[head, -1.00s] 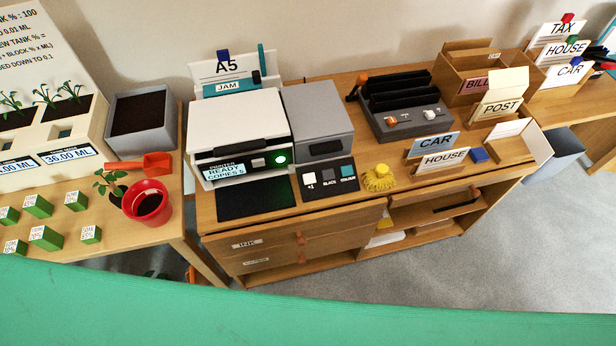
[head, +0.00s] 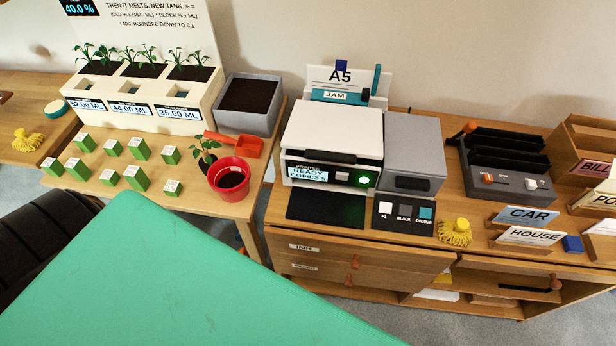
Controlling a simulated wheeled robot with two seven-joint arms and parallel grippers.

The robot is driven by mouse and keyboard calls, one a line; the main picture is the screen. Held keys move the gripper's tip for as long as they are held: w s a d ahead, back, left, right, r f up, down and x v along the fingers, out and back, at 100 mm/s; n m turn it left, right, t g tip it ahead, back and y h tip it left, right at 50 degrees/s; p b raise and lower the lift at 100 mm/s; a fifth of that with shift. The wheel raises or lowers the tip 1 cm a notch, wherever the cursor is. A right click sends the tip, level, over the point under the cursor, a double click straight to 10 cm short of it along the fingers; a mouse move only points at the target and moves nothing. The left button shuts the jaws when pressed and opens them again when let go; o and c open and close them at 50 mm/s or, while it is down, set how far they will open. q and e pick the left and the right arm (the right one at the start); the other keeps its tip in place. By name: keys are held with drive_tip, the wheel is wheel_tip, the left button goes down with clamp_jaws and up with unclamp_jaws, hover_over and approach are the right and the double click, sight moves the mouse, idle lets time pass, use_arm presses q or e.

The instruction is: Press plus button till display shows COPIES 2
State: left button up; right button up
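The printer (head: 333,130) is a white and black box on the wooden desk, right of centre in the head view. Its lit display (head: 307,173) reads READY and COPIES, with a small digit that looks like 5. A grey button and a glowing green button (head: 362,180) sit right of the display. A dark panel in front of the grey unit holds a white button (head: 385,208) marked +1, with buttons marked BLACK (head: 405,212) and COLOUR (head: 425,214) beside it. Neither of my grippers is in view.
A yellow tassel-like object (head: 455,233) lies right of the button panel. CAR (head: 527,216) and HOUSE (head: 530,236) signs stand further right. The left table holds a red pot (head: 230,178), a grey planter (head: 248,103) and several green blocks. A floor gap separates table and desk.

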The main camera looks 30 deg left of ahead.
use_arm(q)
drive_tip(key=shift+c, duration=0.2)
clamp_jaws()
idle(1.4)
